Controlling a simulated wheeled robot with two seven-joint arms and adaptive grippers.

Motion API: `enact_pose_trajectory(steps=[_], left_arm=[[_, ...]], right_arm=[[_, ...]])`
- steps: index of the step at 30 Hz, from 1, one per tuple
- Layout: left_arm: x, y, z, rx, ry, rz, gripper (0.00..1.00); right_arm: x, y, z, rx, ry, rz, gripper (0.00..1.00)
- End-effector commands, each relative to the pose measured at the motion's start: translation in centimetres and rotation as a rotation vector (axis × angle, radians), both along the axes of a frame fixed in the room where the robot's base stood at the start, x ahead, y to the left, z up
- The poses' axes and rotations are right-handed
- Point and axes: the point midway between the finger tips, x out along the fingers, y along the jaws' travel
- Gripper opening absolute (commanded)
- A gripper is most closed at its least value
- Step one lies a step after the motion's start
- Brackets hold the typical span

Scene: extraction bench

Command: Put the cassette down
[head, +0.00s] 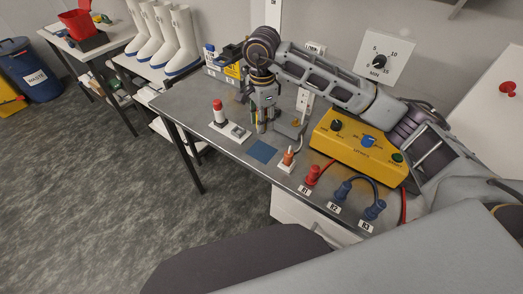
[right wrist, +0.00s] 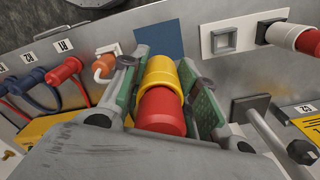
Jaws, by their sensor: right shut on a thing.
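The cassette (right wrist: 160,78) looks like a short cylinder with a yellow body and a red end. My right gripper (head: 262,122) is shut on it, and its green-padded fingers (right wrist: 162,62) sit on both sides of it in the right wrist view. The gripper points down over the grey bench, behind the blue square (head: 262,151) in the head view. The blue square also shows bare in the right wrist view (right wrist: 158,40). In the head view the fingers mostly hide the cassette, and I cannot tell whether it touches the bench. My left gripper is not in view.
A red-and-white lamp (head: 218,112) and a square switch (head: 237,131) stand left of the gripper. An orange plug (head: 288,157) stands to its right. A yellow control box (head: 357,144) and cabled plugs R1 (head: 312,175), R2 and R3 fill the right side.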

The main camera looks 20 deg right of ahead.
Motion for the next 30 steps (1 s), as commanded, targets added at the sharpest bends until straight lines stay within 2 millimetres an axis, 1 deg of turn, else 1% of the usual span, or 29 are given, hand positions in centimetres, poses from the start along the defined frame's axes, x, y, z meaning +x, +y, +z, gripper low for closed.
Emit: enact_pose_trajectory(steps=[4,7,13,17,21,26,30], left_arm=[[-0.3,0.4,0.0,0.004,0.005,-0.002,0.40],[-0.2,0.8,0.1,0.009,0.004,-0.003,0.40],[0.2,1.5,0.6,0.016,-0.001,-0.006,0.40],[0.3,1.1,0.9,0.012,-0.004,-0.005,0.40],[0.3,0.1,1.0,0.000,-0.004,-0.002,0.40],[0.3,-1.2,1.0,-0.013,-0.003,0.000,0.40],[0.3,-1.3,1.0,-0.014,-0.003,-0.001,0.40]], right_arm=[[0.0,0.0,-0.2,0.000,0.001,0.000,0.00],[0.0,0.0,-0.8,0.000,0.003,0.000,0.00],[-0.1,0.0,-3.1,-0.002,0.004,0.000,0.00],[0.0,0.0,-4.8,0.000,0.003,-0.001,0.00],[0.0,0.0,-6.0,0.001,0.001,-0.001,0.00],[0.0,0.0,-6.2,0.000,-0.001,0.000,0.00],[0.0,0.0,-6.2,0.000,0.000,0.000,0.00]])
